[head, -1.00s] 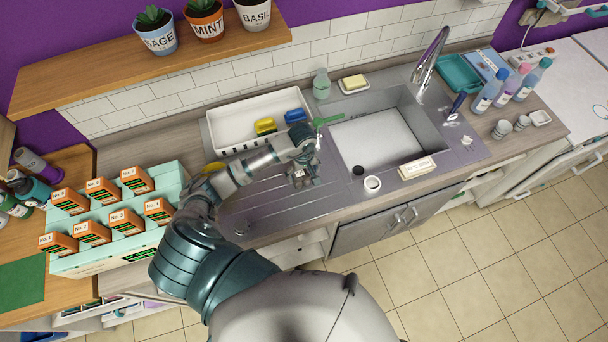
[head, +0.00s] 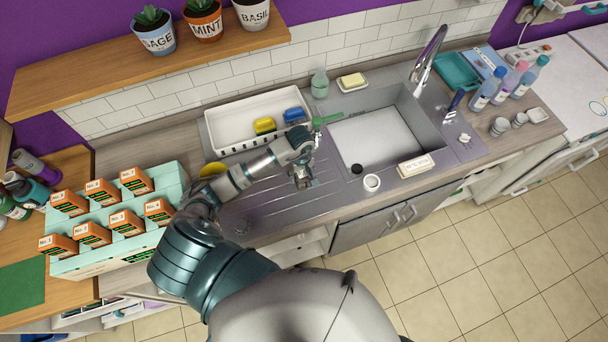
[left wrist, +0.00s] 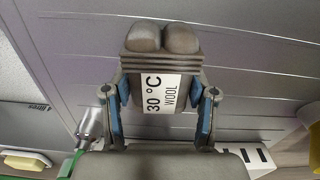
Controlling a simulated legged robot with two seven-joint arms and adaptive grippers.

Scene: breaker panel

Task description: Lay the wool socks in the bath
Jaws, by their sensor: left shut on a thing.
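The wool socks (left wrist: 165,75), a grey-brown rolled bundle with a white label reading "30 °C WOOL", sit between the blue-padded fingers of my left gripper (left wrist: 160,98) in the left wrist view. The fingers are shut on the bundle's sides. In the head view my left gripper (head: 303,178) is over the ridged steel drainer, left of the sink; the socks are too small there to tell clearly. The sink bath (head: 385,135) has a pale inside and lies to the right of the gripper. My right gripper is not in view.
A white rack (head: 225,132) with a yellow and a blue item stands behind the arm. A green-handled tool (head: 327,120) lies at the sink's left back edge. The tap (head: 430,52) stands behind.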

